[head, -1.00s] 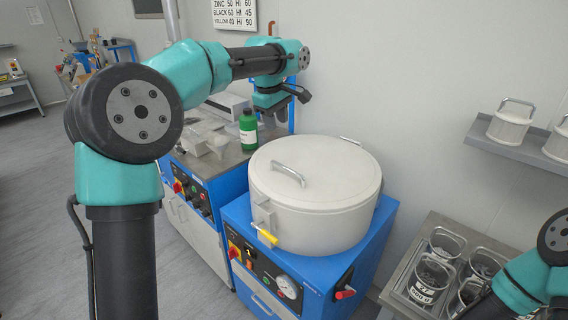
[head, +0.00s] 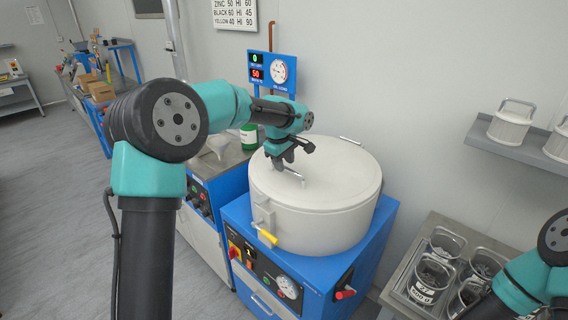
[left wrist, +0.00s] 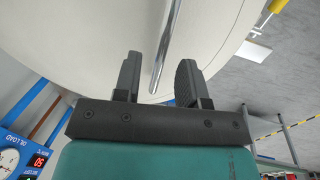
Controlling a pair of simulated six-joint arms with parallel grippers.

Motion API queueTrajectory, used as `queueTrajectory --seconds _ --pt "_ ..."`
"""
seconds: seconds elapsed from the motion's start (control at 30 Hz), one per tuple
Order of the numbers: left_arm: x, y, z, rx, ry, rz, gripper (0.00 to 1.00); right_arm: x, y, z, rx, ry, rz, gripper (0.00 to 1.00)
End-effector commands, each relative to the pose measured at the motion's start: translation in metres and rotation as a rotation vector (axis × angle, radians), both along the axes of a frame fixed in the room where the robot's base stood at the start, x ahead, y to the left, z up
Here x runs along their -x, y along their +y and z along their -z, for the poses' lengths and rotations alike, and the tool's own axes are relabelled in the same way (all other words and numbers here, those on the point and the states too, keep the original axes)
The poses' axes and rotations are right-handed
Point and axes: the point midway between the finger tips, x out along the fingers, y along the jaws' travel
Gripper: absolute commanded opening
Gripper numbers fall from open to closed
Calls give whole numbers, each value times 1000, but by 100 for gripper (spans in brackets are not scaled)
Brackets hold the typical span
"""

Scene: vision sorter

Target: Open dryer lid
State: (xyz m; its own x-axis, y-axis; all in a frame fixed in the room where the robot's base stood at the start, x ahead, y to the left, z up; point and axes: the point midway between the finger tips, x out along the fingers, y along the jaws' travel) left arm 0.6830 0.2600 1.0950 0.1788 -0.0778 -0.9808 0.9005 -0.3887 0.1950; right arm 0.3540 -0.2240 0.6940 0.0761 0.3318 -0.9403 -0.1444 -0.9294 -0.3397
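The dryer is a blue cabinet (head: 312,262) with a round white drum on top. Its white lid (head: 335,170) is shut. A metal bar handle (head: 290,174) lies on the lid, and a latch with a yellow grip (head: 267,237) is on the drum's front. My right gripper is out of view.
A green bottle (head: 249,137) stands on the bench left of the dryer. A tray of metal baskets (head: 441,270) is to the right, below a wall shelf (head: 520,148) with white canisters. A blue display panel (head: 271,71) stands behind the gripper.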

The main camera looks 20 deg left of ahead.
Motion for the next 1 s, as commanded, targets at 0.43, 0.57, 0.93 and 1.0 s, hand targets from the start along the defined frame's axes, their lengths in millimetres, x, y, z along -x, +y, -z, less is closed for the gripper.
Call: queueTrajectory --seconds 0.43,0.57,0.93,1.0 --pt "-1 -1 7 0 0 0 33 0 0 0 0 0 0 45" --pt "-1 -1 7 0 0 0 21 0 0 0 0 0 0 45" --pt "-1 -1 7 0 0 0 0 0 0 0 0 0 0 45" --pt "-1 -1 7 0 0 0 0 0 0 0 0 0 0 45"
